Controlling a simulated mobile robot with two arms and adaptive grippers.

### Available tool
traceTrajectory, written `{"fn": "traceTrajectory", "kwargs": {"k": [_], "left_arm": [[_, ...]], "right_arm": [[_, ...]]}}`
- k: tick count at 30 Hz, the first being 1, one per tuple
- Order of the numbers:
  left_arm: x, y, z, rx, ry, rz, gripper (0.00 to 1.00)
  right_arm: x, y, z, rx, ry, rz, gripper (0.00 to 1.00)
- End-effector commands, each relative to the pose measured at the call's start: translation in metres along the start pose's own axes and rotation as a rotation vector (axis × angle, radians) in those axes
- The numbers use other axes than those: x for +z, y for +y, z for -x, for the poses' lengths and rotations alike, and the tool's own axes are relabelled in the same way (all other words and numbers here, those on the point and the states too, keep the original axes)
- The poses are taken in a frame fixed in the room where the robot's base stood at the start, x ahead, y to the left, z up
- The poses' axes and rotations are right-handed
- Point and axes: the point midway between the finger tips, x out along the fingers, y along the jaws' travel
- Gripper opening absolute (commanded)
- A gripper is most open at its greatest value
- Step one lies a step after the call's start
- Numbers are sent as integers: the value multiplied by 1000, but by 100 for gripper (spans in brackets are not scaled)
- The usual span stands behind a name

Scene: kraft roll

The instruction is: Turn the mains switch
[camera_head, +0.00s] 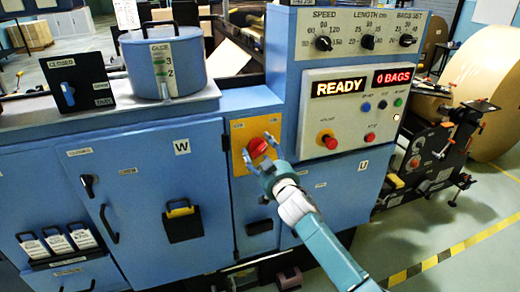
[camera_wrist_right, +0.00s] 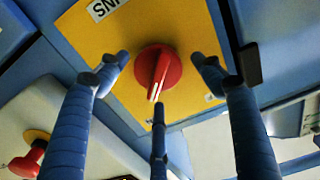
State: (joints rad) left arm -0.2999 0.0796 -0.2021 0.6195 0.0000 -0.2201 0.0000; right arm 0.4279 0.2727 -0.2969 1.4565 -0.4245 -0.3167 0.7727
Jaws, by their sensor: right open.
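The mains switch (camera_head: 258,147) is a red rotary knob on a yellow plate (camera_head: 238,131) on the blue machine's front. In the right wrist view the red knob (camera_wrist_right: 158,72) has a raised grip bar with a white mark, lying near the vertical of that picture and slightly tilted. My right gripper (camera_head: 263,165) is in front of the knob. In the wrist view its blue fingers (camera_wrist_right: 160,75) are spread, two beside the knob and one below it, with gaps between them and the knob. My left gripper is not in view.
A control panel with a READY display (camera_head: 338,87) and a red stop button (camera_head: 327,139) is to the right of the switch. A blue glue pot (camera_head: 162,65) stands on the ledge at left. A large kraft roll (camera_head: 482,95) is at far right.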

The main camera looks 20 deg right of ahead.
Motion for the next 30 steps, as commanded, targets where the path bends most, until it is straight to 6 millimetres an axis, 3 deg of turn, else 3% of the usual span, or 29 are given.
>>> {"fn": "traceTrajectory", "kwargs": {"k": [12,19,30], "left_arm": [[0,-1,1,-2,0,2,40],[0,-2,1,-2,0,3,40],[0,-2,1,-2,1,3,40]], "right_arm": [[0,-1,-8,-1,0,0,67],[-1,-1,-8,-2,2,0,24],[-4,-1,-8,-3,8,33,23]]}}
